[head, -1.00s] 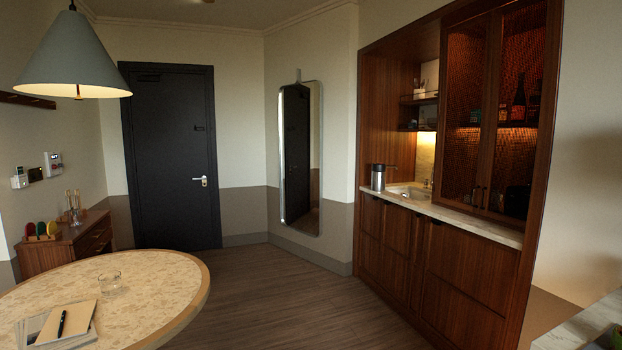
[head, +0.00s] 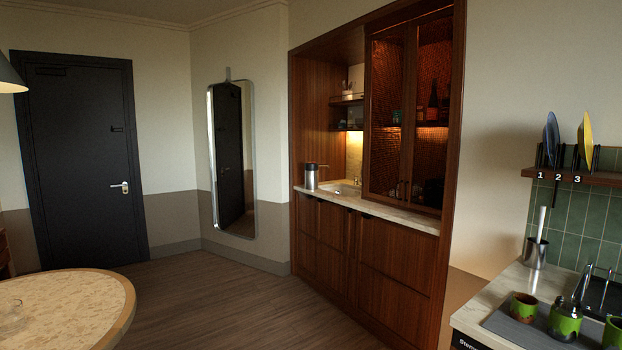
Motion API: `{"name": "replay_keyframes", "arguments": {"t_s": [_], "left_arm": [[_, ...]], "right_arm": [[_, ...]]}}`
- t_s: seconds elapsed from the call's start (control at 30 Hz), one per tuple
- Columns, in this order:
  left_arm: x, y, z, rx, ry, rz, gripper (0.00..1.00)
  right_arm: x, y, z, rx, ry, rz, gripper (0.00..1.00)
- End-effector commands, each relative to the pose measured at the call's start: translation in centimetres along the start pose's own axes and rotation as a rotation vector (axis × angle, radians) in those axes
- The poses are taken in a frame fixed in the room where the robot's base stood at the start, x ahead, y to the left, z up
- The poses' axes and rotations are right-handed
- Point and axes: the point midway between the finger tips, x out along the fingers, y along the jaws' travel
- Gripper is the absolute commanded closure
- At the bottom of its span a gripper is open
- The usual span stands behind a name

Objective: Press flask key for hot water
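A silver flask (head: 311,176) with a dark top stands upright at the left end of the kitchenette counter, beside the sink. It is far off and small, so its key cannot be made out. Neither of my grippers shows in the head view.
The wooden kitchenette (head: 366,265) with its counter (head: 395,213) and sink (head: 347,188) stands against the far wall. A round table (head: 80,300) is at lower left. A near counter (head: 480,315) with several green cups (head: 523,306) is at lower right. Open floor (head: 240,310) lies between.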

Motion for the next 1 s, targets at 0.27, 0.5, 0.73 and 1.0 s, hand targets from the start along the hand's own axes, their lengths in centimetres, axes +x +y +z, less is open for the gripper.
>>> {"name": "replay_keyframes", "arguments": {"t_s": [0.27, 0.5, 0.73, 1.0], "left_arm": [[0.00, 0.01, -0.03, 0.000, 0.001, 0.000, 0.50], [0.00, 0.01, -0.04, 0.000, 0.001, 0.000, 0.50], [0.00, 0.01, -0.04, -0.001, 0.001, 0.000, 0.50], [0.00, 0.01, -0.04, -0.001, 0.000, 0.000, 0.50]], "right_arm": [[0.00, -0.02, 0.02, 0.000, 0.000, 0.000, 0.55], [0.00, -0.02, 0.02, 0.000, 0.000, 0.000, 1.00], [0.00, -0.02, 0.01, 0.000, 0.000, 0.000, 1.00], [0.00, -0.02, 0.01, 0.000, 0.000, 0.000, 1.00]]}}
